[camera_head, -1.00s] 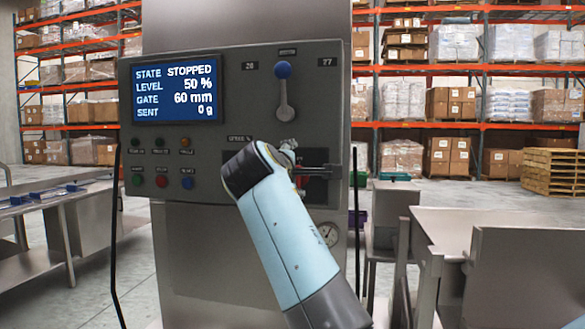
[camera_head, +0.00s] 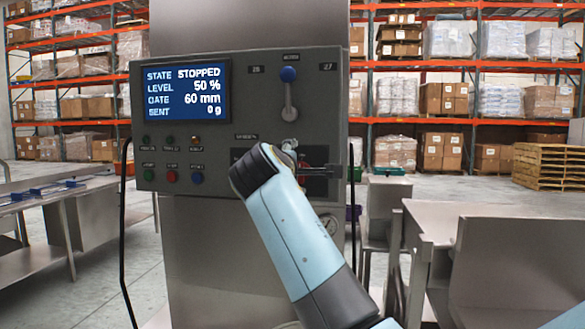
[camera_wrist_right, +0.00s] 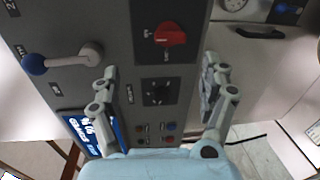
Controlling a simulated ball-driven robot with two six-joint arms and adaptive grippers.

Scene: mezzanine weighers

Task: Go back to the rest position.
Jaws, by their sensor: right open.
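My right arm reaches up from the lower right in the head view. My right gripper (camera_head: 290,150) is at the grey control panel (camera_head: 240,100), mostly hidden behind its own wrist. In the right wrist view the two fingers of the right gripper (camera_wrist_right: 160,66) stand wide apart, with nothing between them but the panel face beyond. That view shows a red knob (camera_wrist_right: 170,35), a black dial (camera_wrist_right: 158,92) and a lever with a blue ball (camera_wrist_right: 35,64). Whether a finger touches the panel is unclear. My left gripper is not in view.
The panel's display (camera_head: 187,90) reads STOPPED, 50 %, 60 mm, 0 g. The lever (camera_head: 289,75) points up. Metal tables stand left (camera_head: 70,195) and right (camera_head: 470,212) of the machine column. Black cables hang beside the panel. Racks and pallets (camera_head: 548,165) are far behind.

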